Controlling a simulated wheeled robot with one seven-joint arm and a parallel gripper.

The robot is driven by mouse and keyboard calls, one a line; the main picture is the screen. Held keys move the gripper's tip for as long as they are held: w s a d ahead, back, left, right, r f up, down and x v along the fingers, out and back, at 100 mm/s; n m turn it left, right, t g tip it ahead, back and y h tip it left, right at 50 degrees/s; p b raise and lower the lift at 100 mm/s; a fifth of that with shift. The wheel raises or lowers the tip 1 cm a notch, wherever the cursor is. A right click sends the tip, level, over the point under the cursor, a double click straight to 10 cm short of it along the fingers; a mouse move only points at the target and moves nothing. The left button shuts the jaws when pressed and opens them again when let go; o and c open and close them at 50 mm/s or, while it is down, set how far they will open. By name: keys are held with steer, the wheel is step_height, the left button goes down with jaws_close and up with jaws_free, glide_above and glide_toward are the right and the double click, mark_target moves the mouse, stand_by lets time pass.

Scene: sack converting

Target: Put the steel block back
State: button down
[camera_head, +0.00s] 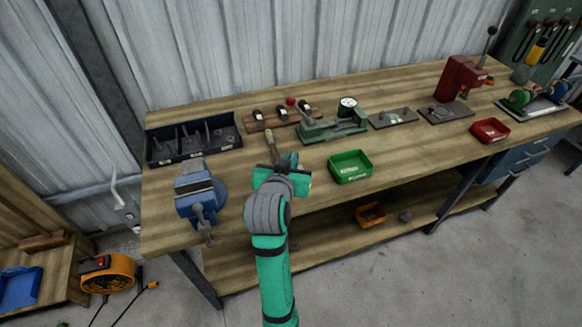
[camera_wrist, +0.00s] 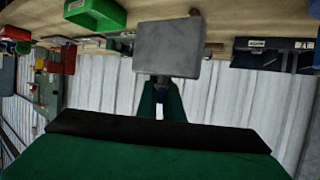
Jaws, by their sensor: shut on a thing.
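The steel block (camera_wrist: 168,47) is a plain grey, square-faced piece in the upper middle of the wrist view. My gripper (camera_wrist: 160,92) is shut on it, and the block covers the fingertips. In the head view my gripper (camera_head: 279,163) is over the front part of the wooden bench, between the blue vise and the green bin. The block cannot be made out there, as my gripper hides it. A brown wooden handle (camera_head: 271,144) shows just behind my gripper; I cannot tell whether they touch.
The blue vise (camera_head: 199,192) stands at the left on the bench (camera_head: 420,157). A black divided tray (camera_head: 193,142), a wooden tool rack (camera_head: 268,121) and a green fixture (camera_head: 330,127) line the back. A green bin (camera_head: 350,167) is at right, a red bin (camera_head: 490,131) farther right.

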steer(key=shift+w+d+f, duration=0.1)
steer(key=shift+w+f, duration=0.9)
steer(key=shift+f, duration=0.55)
steer(key=shift+w+f, duration=1)
steer(key=shift+f, duration=0.55)
steer(key=shift+w+d+f, duration=0.1)
steer(key=shift+w+f, duration=0.9)
steer(key=shift+f, duration=0.55)
steer(key=shift+f, duration=0.1)
steer(key=c, duration=1.9)
jaws_free()
steer(key=shift+f, duration=0.1)
